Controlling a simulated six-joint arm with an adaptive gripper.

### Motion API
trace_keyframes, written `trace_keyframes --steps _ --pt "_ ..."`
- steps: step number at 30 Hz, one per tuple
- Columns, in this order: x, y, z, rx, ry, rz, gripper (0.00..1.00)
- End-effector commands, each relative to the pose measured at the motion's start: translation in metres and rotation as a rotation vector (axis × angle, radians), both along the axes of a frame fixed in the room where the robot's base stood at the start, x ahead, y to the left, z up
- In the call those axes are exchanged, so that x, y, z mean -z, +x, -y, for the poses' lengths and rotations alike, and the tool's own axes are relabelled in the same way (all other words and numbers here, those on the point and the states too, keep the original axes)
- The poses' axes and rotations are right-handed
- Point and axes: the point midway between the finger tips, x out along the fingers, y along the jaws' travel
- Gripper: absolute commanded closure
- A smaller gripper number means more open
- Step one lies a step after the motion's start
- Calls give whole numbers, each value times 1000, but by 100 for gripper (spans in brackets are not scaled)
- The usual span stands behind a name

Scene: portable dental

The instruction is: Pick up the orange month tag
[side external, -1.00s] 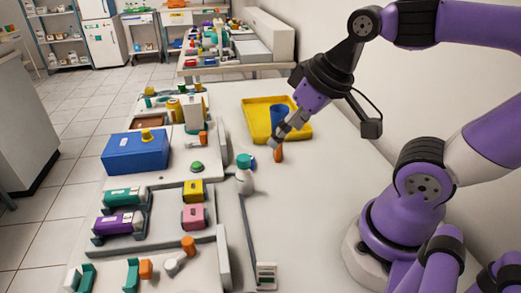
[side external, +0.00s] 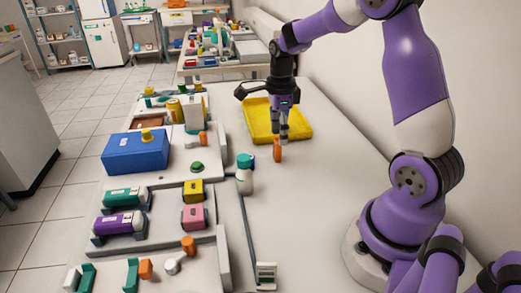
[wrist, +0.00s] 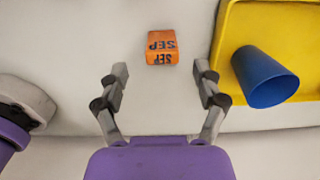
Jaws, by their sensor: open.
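The orange month tag (side external: 277,150) stands upright on the pale tabletop, in front of the yellow tray. In the wrist view it is a small orange block (wrist: 161,46) marked "SEP" on two faces. My gripper (side external: 284,138) points down close to the tag, and in the side view its fingertips overlap the tag's top edge. In the wrist view my open gripper (wrist: 161,70) has its two fingers spread wide, with the tag lying just beyond the gap between the tips. Nothing is between the fingers.
A yellow tray (side external: 255,125) holds a blue cup (wrist: 265,78) close by; my gripper hides the cup in the side view. Open tabletop (side external: 320,200) lies to the right.

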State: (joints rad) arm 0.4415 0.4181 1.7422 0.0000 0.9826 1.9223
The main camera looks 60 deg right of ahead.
Motion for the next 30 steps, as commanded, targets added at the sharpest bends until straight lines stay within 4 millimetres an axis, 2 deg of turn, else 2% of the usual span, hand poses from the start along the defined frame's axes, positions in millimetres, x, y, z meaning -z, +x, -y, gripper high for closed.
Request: trace_keyframes --steps 5,13,21,22,23,24,25,26,27,30 --pt "16 0 0 -3 1 -1 22" --pt "56 2 1 -4 1 -2 22" --pt "61 3 1 -4 -1 2 22" --pt "61 3 1 -4 -1 2 27" --pt "61 3 1 -5 -1 2 42" --pt "61 3 1 -5 -1 2 62" --pt "61 3 1 -5 -1 1 75" --pt "61 3 1 -5 -1 1 84" --pt "61 3 1 -5 -1 1 88" --pt "61 3 1 -5 -1 1 88"
